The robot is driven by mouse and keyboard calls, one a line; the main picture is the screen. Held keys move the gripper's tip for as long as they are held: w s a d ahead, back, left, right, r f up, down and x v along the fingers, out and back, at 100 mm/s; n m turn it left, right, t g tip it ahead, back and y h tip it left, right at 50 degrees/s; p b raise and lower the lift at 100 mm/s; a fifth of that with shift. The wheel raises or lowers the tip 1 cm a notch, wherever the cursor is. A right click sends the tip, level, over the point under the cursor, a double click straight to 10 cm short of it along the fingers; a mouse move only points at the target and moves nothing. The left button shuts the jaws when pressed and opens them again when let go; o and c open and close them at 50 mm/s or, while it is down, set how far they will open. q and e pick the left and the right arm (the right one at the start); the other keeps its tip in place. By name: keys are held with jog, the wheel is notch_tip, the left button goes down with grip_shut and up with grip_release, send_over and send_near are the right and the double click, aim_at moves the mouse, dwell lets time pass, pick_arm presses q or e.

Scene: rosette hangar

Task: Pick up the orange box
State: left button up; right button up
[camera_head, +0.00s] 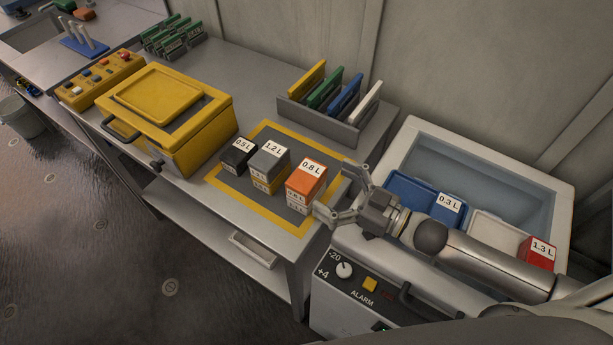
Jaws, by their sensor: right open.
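The fingers appear apart from the box, though the exact gap is hard to judge. My left gripper is not in view.
On the mat stand a black 0.5 L box (238,155) and a grey 1.2 L box (269,162) on a yellow one. A yellow case (170,118) is left, a rack (322,123) behind. An open cooler (416,134) with blue, white and red boxes lies under my right arm.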

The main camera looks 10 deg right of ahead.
aim_at(306, 174)
jog(key=p+x, duration=0.1)
jog(key=x, duration=0.1)
jog(key=shift+w+a, duration=0.2)
jog(key=shift+w, duration=0.1)
jog(key=p+x, duration=0.1)
jog(key=x, duration=0.2)
jog(key=shift+w+a+f, duration=0.1)
jog(key=shift+w, duration=0.05)
jog(key=shift+w+a+f, duration=0.15)
jog(key=shift+w+a, duration=0.1)
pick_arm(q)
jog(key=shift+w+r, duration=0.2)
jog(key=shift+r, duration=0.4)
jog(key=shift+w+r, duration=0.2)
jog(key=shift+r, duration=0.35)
pick_arm(e)
jog(key=shift+s, duration=0.1)
